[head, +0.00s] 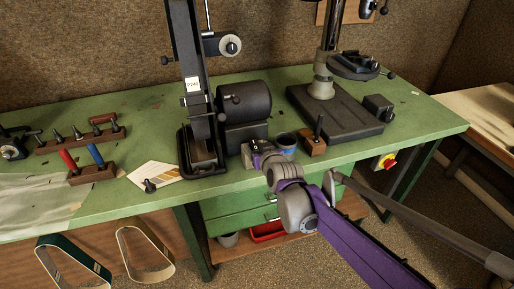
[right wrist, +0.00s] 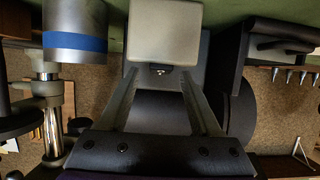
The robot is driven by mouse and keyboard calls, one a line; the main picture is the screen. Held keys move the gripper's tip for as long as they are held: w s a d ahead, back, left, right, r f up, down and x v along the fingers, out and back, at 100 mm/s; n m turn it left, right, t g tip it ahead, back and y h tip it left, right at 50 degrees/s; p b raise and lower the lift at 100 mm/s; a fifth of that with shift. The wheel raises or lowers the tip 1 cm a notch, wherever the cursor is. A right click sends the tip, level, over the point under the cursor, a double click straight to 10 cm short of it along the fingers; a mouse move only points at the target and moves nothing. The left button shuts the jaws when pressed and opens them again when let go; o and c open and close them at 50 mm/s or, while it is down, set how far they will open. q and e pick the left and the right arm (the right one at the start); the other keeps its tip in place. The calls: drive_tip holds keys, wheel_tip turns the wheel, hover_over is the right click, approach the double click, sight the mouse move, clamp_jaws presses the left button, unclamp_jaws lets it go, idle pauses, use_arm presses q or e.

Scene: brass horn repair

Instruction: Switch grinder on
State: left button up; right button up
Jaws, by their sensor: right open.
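The belt grinder (head: 188,60) stands on the green bench, with its dark motor (head: 245,100) to the right of its upright belt arm. My right gripper (head: 256,149) is at the bench's front edge, in front of the motor. In the right wrist view its two fingers (right wrist: 158,82) are spread apart and empty. They point at a pale grey box (right wrist: 165,35) with a small dark slot-like part (right wrist: 160,70) on its edge, possibly the switch. Whether the fingers touch the box I cannot tell. The switch position is not readable. My left gripper is out of view.
A blue-banded cup (head: 286,142) is just right of the gripper; it also shows in the right wrist view (right wrist: 77,42). A wooden block (head: 312,146) and a drill press base (head: 340,112) stand farther right. A red-yellow button (head: 384,161) is on the bench front.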

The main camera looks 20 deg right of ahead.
drive_tip(key=shift+w+f, duration=0.1)
drive_tip(key=shift+w, duration=0.1)
clamp_jaws()
drive_tip(key=shift+a+r+g+p, duration=0.1)
drive_tip(key=shift+r+g+p, duration=0.2)
drive_tip(key=shift+p, duration=0.1)
drive_tip(key=g+p, duration=0.2)
drive_tip(key=p, duration=0.1)
drive_tip(key=shift+w+r+g, duration=0.35)
drive_tip(key=shift+w+g, duration=0.05)
drive_tip(key=shift+f+g+p, duration=0.15)
drive_tip(key=shift+g+p, duration=0.3)
drive_tip(key=shift+g, duration=0.15)
